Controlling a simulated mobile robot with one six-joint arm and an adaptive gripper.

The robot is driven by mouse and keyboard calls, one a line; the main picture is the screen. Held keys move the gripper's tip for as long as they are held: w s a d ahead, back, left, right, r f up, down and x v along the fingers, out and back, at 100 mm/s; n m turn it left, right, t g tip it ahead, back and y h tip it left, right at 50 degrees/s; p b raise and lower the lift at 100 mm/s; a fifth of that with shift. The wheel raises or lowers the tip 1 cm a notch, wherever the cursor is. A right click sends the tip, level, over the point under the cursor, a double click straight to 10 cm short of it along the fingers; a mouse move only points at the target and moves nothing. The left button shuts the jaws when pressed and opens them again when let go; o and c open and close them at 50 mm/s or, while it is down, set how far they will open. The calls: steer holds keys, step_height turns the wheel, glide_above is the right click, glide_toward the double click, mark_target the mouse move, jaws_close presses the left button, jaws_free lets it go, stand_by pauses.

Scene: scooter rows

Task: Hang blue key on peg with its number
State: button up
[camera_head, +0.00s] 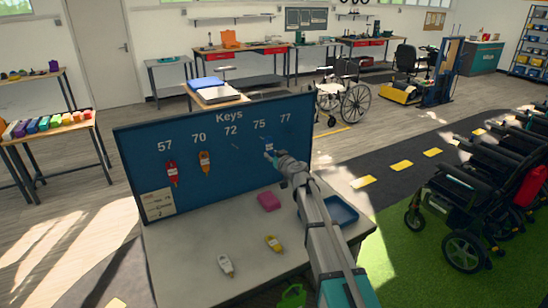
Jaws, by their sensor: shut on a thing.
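A blue key board (215,180) titled "Keys" stands upright at the back of the table, with the numbers 57, 70, 72, 75 and 77. A red key (172,173) hangs under 57 and a yellow-orange key (205,162) under 70. A small bare peg (235,147) shows under 72. My gripper (270,157) is close in front of the board under 75, shut on the blue key (268,144), which is small and partly hidden by the gripper. The key's number is too small to read. I cannot tell whether the key touches the peg under 75.
A pale note (158,205) is on the board's lower left. Black wheelchairs (470,215) stand at right.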

steer(key=shift+w+a, duration=0.35)
steer(key=shift+w, duration=0.2)
steer(key=shift+w+a, duration=0.15)
steer(key=shift+w, duration=0.1)
jaws_close()
steer(key=shift+w+a, duration=0.35)
steer(key=shift+w, duration=0.1)
steer(key=shift+w+a+f+b, duration=0.35)
steer(key=shift+w+f+b, duration=0.1)
steer(key=shift+f+b, duration=0.2)
steer(key=o, duration=0.9)
jaws_free()
steer(key=shift+o, duration=0.2)
